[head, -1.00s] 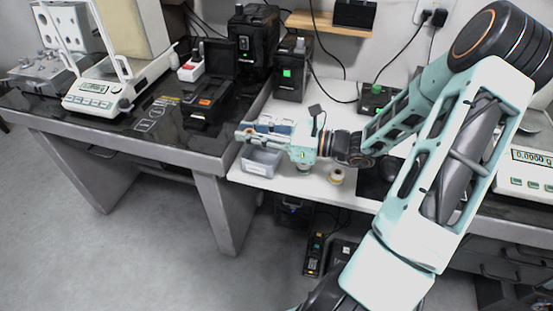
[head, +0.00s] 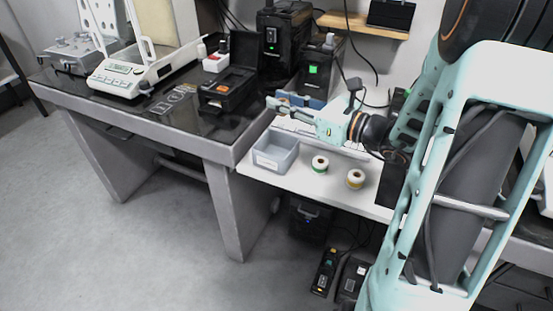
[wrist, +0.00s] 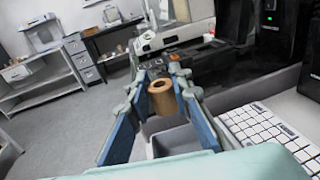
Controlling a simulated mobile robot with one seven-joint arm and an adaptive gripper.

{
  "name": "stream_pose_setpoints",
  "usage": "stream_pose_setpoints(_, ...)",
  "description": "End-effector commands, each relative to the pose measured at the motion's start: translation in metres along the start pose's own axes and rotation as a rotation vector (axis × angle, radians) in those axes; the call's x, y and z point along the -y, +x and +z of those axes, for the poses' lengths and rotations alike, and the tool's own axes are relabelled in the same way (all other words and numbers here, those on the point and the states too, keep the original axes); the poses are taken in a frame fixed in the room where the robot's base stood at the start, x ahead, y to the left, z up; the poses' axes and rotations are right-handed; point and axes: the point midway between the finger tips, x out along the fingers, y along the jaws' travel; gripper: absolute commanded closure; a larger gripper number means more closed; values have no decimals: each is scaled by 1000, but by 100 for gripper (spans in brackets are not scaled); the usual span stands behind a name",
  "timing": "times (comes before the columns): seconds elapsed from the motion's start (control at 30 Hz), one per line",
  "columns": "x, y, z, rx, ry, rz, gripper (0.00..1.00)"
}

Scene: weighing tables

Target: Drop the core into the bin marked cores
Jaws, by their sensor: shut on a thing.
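My gripper (head: 271,102) reaches leftward over the white table in the head view. In the wrist view the fingertips of my gripper (wrist: 163,74) are shut on a brown cardboard core (wrist: 163,98), a short hollow tube. I cannot make out the core in the head view. A grey open bin (head: 260,161) with a white label stands at the white table's left front corner; the label is too small to read. In the wrist view part of the grey bin (wrist: 175,141) shows below and beyond the core. The core is above it and apart from it.
A white keyboard (wrist: 262,128) lies beside the bin. The higher dark table (head: 180,122) to the left carries a balance (head: 118,77) and a black open case (head: 226,92).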

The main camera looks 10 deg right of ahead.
Motion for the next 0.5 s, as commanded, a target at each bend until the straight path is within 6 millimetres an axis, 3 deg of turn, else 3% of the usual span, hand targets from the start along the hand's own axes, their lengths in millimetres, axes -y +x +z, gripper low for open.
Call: stream_pose_setpoints(0.5, 0, 2, -52, -1, 1, 0, 91)
